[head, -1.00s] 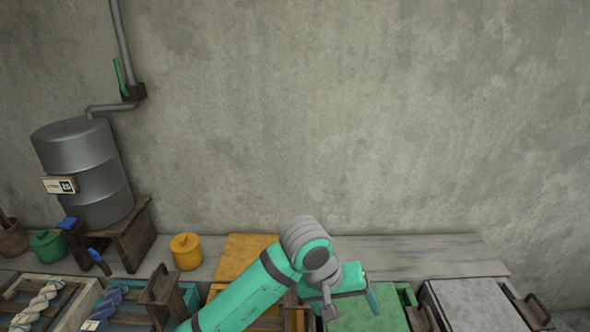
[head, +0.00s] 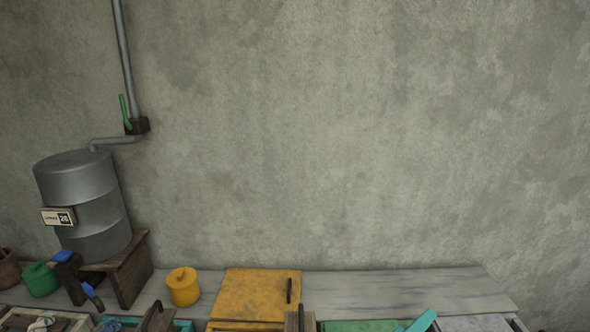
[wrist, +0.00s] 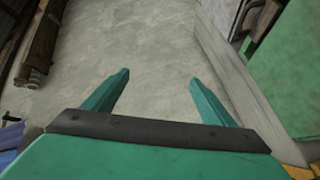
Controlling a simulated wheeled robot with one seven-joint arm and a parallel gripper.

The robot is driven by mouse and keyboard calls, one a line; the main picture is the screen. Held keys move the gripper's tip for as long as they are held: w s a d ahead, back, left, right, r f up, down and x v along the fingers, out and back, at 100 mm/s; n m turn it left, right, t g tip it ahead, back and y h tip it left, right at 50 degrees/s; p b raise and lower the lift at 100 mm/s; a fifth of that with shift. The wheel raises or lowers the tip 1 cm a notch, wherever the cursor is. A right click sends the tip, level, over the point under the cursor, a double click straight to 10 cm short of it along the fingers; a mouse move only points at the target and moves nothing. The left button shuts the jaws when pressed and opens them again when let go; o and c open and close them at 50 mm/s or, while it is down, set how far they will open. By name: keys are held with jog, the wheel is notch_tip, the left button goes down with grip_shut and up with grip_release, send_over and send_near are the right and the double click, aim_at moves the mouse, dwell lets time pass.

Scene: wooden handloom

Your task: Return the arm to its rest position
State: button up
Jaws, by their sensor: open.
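My gripper (wrist: 158,92) shows in the wrist view with its two teal fingers spread wide apart and nothing between them. It points toward bare grey floor (wrist: 135,40). In the head view only a small teal piece of my arm shows at the bottom edge, right of centre; the rest is out of the picture.
In the head view, a bench (head: 400,290) runs along the wall with a yellow pot (head: 183,287), a yellow lid (head: 255,294) and a green pot (head: 41,280). A grey barrel (head: 85,205) stands at left. The wrist view shows wooden beams (wrist: 40,45) at left.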

jog(key=s+a+f+n+t+y, duration=0.3)
jog(key=s+a+f+y, duration=0.2)
jog(key=s+a+f, duration=0.3)
jog(key=s+a+f+n+t+y, duration=0.25)
jog(key=s+a+f+y, duration=0.3)
jog(key=f, duration=0.45)
jog(key=s+a+m+y, duration=0.1)
jog(key=s+a+m, duration=0.3)
jog(key=s, duration=0.7)
jog(key=s+a+m+y, duration=0.2)
jog(key=s+a+m, duration=0.2)
jog(key=s+a, duration=0.3)
jog(key=s, duration=0.4)
jog(key=shift+a+f, duration=0.25)
jog(key=shift+a, duration=0.15)
